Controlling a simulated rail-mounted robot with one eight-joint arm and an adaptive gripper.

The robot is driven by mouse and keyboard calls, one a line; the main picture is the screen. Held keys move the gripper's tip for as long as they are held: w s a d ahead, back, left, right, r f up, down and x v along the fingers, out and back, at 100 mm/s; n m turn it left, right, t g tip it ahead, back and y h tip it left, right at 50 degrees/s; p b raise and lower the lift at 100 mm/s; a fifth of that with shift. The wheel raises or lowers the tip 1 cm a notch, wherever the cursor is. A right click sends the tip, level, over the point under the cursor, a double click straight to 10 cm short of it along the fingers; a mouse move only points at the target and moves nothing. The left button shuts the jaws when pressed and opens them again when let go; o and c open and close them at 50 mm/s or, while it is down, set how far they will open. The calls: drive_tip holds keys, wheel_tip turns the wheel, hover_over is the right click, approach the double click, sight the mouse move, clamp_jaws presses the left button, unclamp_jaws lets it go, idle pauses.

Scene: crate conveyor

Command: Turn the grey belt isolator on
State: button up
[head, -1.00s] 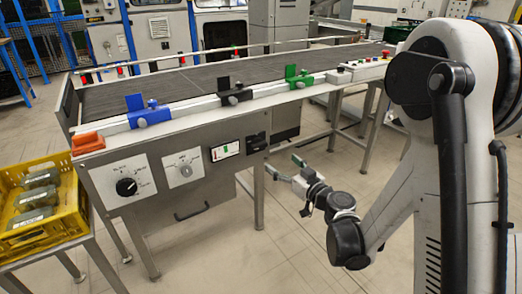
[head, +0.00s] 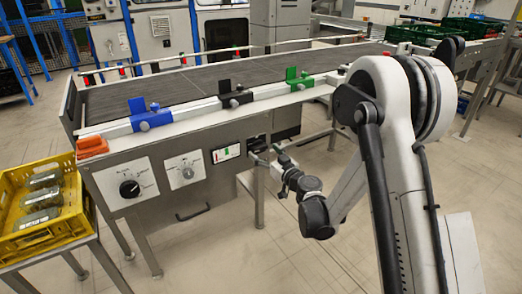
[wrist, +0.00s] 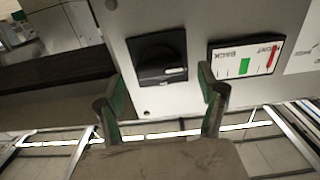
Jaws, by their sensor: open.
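A dark rotary switch with a light mark on its handle (wrist: 160,55), which looks like the isolator, is on the conveyor's grey side panel in the wrist view. In the head view its dark plate (head: 256,141) is partly hidden by my gripper. My gripper (wrist: 162,88) is open and empty, with one green-padded finger to each side below the switch in the wrist picture. The fingers appear apart from the handle. In the head view my gripper (head: 270,153) is close in front of the panel.
A small display (head: 226,153), a grey dial (head: 187,173) and a black knob (head: 129,188) are left of the switch. The grey belt (head: 200,85) runs above, with blue, black and green clamps on its rail. A yellow crate (head: 70,225) stands at left.

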sight(259, 147)
drive_tip(key=shift+x, duration=1.35)
drive_tip(key=c, duration=1.1)
drive_tip(key=shift+c, duration=0.2)
